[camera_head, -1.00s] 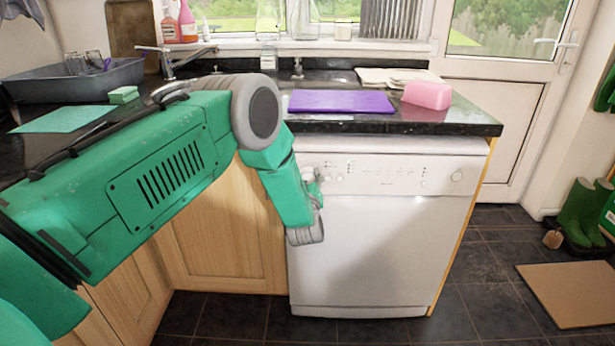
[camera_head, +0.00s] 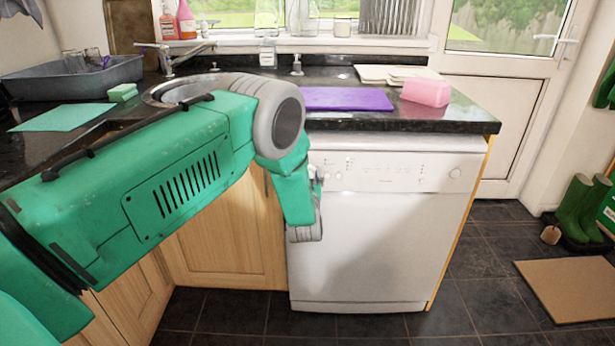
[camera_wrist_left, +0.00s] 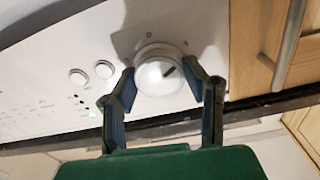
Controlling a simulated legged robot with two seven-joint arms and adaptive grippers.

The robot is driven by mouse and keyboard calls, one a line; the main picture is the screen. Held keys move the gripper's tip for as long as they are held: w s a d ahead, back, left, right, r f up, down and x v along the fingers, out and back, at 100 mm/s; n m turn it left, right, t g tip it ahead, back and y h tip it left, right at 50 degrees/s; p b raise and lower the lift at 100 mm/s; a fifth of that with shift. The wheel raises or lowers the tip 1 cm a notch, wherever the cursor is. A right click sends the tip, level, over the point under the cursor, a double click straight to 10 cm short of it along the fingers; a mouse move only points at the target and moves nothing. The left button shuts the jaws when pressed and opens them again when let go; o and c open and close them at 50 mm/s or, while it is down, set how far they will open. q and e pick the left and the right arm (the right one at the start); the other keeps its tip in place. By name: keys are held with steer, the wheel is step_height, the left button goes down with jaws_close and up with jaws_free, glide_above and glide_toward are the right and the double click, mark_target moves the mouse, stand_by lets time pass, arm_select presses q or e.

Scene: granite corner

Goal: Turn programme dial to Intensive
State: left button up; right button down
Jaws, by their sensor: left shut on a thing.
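The white dishwasher (camera_head: 375,240) stands under the worktop, its control panel (camera_head: 390,172) along the top. In the left wrist view the round white programme dial (camera_wrist_left: 157,79) has a short dark pointer mark, slanting towards the picture's upper right. Small marks sit around it, too small to read. My left gripper (camera_wrist_left: 161,74) has one blue-black finger on each side of the dial and is shut on it. In the head view my left gripper (camera_head: 315,184) is at the panel's left end, and the dial there is hidden. My right gripper is not in view.
Two round buttons (camera_wrist_left: 91,72) sit beside the dial. The granite worktop (camera_head: 470,120) overhangs the panel and carries a purple board (camera_head: 347,99) and a pink block (camera_head: 426,92). A wooden cupboard (camera_head: 228,235) adjoins on the left.

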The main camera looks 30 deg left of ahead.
arm_select(q)
steer(key=shift+s+d+f, duration=0.1)
steer(key=shift+d+f, duration=0.05)
steer(key=shift+f, duration=0.2)
steer(key=o, duration=1.1)
steer(key=shift+o, duration=0.2)
steer(key=shift+r, duration=0.1)
steer(key=shift+r, duration=0.1)
steer(key=v, duration=1.1)
steer(key=shift+s, duration=0.3)
steer(key=shift+f, duration=0.2)
